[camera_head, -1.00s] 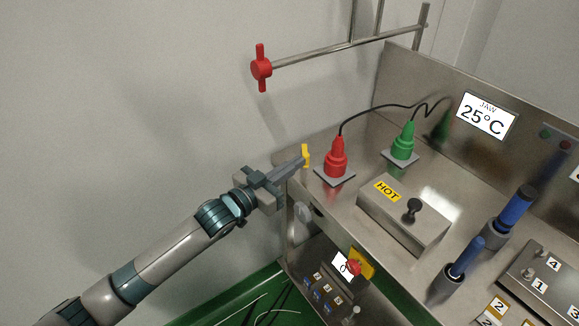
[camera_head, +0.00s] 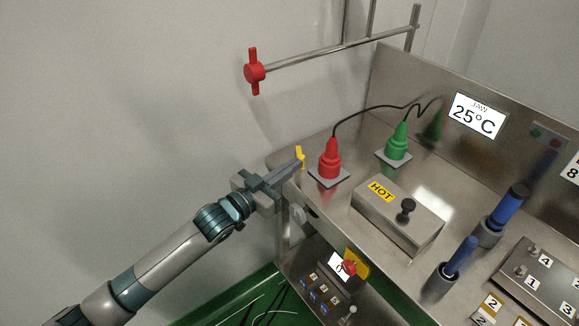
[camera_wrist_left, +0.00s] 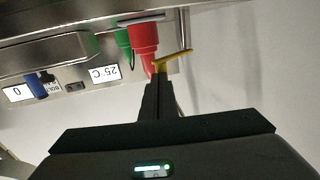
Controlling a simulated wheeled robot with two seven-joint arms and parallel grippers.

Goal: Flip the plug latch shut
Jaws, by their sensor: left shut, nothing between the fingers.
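A small yellow latch (camera_head: 299,156) stands beside the red plug (camera_head: 329,160), just to its left. The red plug sits upright on a square plate on the steel bench. My left gripper (camera_head: 297,164) is shut and empty, with its fingertips at the latch. In the left wrist view, the shut fingertips (camera_wrist_left: 160,74) are at the yellow latch (camera_wrist_left: 174,60), which lies slanted across in front of the red plug (camera_wrist_left: 144,40). I cannot tell whether they touch. My right gripper is not in view.
A green plug (camera_head: 397,142) stands behind the red one, joined by a black cable. A metal box marked HOT (camera_head: 400,214) and blue-handled tools (camera_head: 508,207) stand to the right. A rod with a red knob (camera_head: 254,72) extends above. The left side is open.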

